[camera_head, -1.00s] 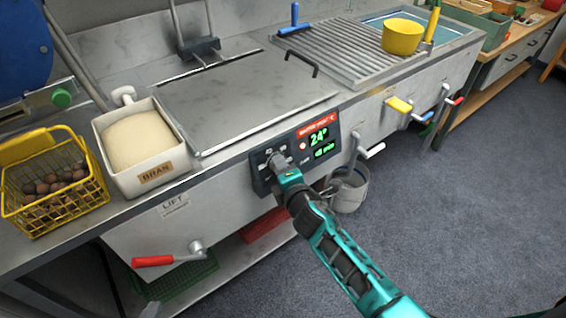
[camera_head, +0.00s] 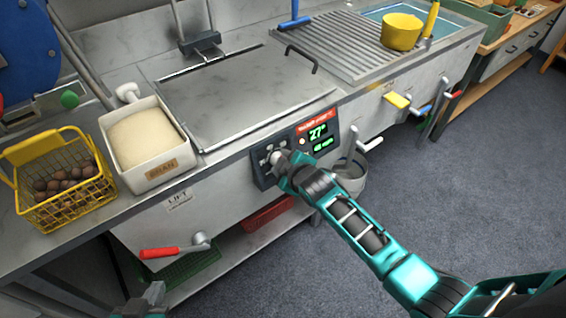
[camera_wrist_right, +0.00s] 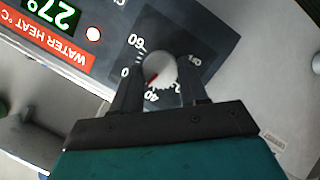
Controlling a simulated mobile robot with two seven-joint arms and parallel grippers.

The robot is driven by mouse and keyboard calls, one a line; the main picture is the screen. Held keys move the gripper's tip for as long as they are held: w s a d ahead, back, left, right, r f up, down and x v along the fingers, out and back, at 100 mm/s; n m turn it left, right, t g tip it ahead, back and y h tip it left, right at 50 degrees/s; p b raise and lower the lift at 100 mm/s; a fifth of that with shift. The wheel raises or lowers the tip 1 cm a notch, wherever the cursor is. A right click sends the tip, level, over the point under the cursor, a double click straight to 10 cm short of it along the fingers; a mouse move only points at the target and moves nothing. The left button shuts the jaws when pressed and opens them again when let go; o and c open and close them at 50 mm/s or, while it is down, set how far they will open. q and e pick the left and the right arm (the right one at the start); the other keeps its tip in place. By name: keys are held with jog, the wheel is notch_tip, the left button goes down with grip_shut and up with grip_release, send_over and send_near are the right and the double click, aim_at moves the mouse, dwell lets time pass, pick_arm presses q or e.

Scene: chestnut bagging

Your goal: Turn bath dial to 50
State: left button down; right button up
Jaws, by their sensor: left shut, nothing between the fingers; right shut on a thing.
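The bath dial (camera_wrist_right: 160,68) is a pale round knob with a red mark on a dark panel (camera_wrist_right: 200,30) with printed numbers. In the right wrist view the red mark points toward the lower left, near the 40. My right gripper (camera_wrist_right: 159,78) is shut on the knob, one finger on each side. In the head view my right gripper (camera_head: 282,163) largely hides the dial. The panel's green display (camera_head: 318,134) reads about 27°. My left gripper (camera_head: 150,298) shows at the bottom left, shut and empty, below the red-handled crank.
A yellow basket of chestnuts (camera_head: 48,207) and a white bran box (camera_head: 178,168) stand on the counter at left. The red-handled crank (camera_head: 160,252) sticks out of the front. A metal lid (camera_head: 235,85) covers the bath. A yellow pot (camera_head: 400,34) stands on the ribbed rack.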

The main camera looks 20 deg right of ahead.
jog(key=m+y, duration=0.1)
jog(key=m, duration=0.1)
jog(key=m+g+y, duration=0.1)
jog(key=m, duration=0.2)
jog(key=shift+d+g, duration=0.15)
jog(key=shift+g, duration=0.15)
dwell(0.4)
jog(key=o, duration=1.1)
jog(key=shift+c, duration=0.2)
jog(key=v, duration=1.3)
